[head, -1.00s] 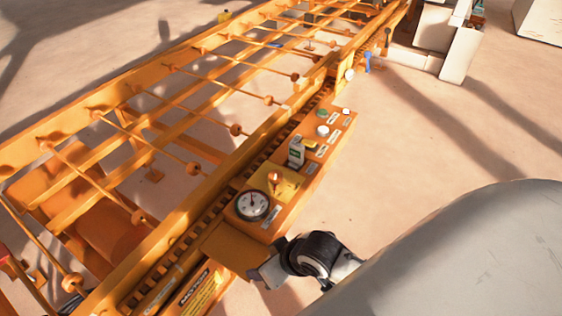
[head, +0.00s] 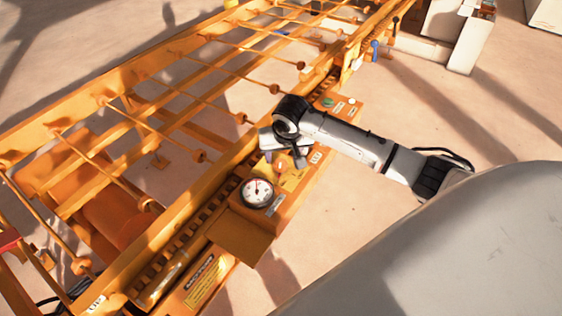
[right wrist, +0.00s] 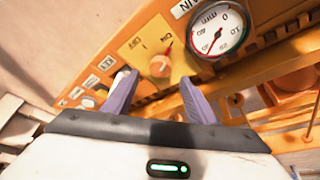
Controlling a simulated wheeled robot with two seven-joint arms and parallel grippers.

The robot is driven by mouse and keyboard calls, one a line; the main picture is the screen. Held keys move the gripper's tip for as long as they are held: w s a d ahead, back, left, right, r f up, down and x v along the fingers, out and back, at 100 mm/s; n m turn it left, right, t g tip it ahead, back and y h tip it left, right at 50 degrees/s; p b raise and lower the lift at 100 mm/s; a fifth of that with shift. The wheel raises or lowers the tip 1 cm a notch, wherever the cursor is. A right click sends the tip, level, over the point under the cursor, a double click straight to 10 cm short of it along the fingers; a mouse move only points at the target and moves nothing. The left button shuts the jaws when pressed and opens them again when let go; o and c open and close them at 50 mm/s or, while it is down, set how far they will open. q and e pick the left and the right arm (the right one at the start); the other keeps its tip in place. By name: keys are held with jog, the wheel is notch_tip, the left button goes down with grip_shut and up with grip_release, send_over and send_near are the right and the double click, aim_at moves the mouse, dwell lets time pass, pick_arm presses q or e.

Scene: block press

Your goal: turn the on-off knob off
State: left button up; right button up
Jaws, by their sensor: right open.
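The on-off knob (right wrist: 160,66) is a round orange knob on a yellow plate (right wrist: 148,42) with ON and OFF lettering. Its red pointer is turned toward the ON lettering. In the right wrist view my right gripper (right wrist: 157,76) is open, with one purple-grey finger on each side of the knob in the picture. I cannot tell whether the fingers touch it. In the head view my right gripper (head: 284,154) is over the control panel, and the gripper and wrist hide part of the panel there. My left gripper is not in view.
A round white gauge (head: 257,192) sits beside the knob plate; it also shows in the right wrist view (right wrist: 215,31). A green button (head: 327,102) is farther along the panel. The orange frame (head: 150,190) runs alongside. Open floor (head: 440,100) lies to the right.

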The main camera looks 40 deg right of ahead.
aim_at(281, 163)
jog(key=x, duration=0.4)
jog(key=shift+f+b, duration=0.2)
jog(key=shift+b, duration=0.15)
jog(key=shift+w+d+f, duration=0.1)
jog(key=shift+w+f, duration=0.2)
jog(key=shift+f, duration=0.2)
jog(key=c, duration=1.1)
jog(key=shift+o, duration=0.2)
